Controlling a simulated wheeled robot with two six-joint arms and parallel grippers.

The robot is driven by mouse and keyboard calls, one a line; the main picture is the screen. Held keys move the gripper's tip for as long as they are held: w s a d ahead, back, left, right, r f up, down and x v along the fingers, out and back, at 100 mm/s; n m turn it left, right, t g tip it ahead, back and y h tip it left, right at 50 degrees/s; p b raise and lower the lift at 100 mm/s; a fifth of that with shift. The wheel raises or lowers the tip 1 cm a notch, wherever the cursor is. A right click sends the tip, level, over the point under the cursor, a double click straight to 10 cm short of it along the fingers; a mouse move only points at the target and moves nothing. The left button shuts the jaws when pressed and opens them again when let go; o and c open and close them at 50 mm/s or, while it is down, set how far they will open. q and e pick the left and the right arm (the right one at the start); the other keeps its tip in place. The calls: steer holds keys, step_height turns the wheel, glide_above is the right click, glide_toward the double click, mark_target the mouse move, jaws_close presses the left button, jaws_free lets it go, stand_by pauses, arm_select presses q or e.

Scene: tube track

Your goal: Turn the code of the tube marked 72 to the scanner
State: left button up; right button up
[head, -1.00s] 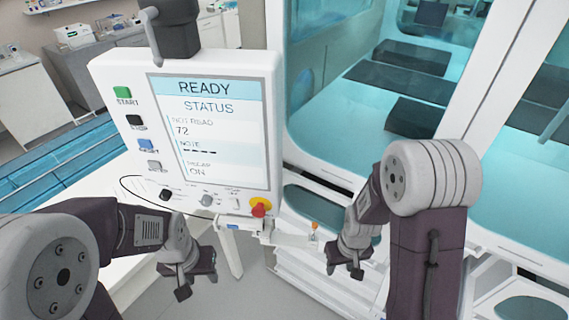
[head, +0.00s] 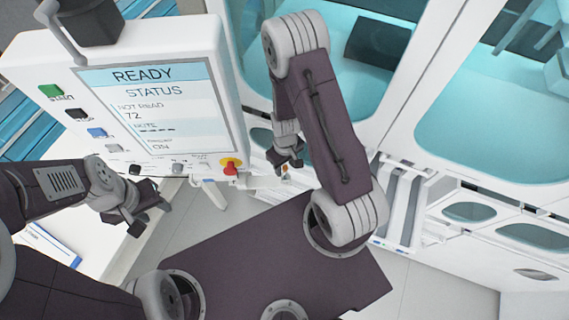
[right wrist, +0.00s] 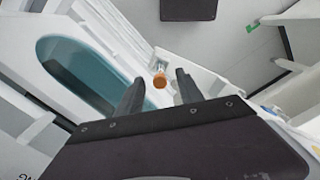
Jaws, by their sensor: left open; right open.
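A small tube with an orange cap (right wrist: 159,78) stands on a white ledge in the right wrist view, seen between the fingertips. In the head view only a bit of orange (head: 285,169) shows by my right gripper (head: 288,162), which is open and close to it. I cannot tell any contact. The tube's number and code are not visible. The panel screen (head: 155,115) reads READY, NOT READ and 72. My left gripper (head: 135,220) is open and empty, below the panel at the left.
A red and yellow stop knob (head: 231,166) sits on the panel's lower edge, left of my right gripper. Green (head: 51,91) and other buttons line its left side. A glass-fronted white cabinet (head: 415,140) stands behind at the right. Grey floor (head: 425,285) shows below it.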

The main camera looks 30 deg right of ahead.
mark_target(285, 174)
step_height(285, 174, down, 5)
steer(key=b, duration=0.2)
steer(key=shift+w+r+b, duration=0.1)
steer(key=shift+r+b, duration=0.1)
steer(key=shift+b, duration=0.2)
arm_select(q)
step_height(285, 174, down, 4)
steer(key=shift+f, duration=0.1)
arm_select(e)
steer(key=shift+r, duration=0.2)
jaws_close()
steer(key=shift+r, duration=0.1)
arm_select(q)
steer(key=shift+r+p, duration=0.25)
steer(key=shift+p, duration=0.15)
arm_select(e)
steer(key=shift+r, duration=0.15)
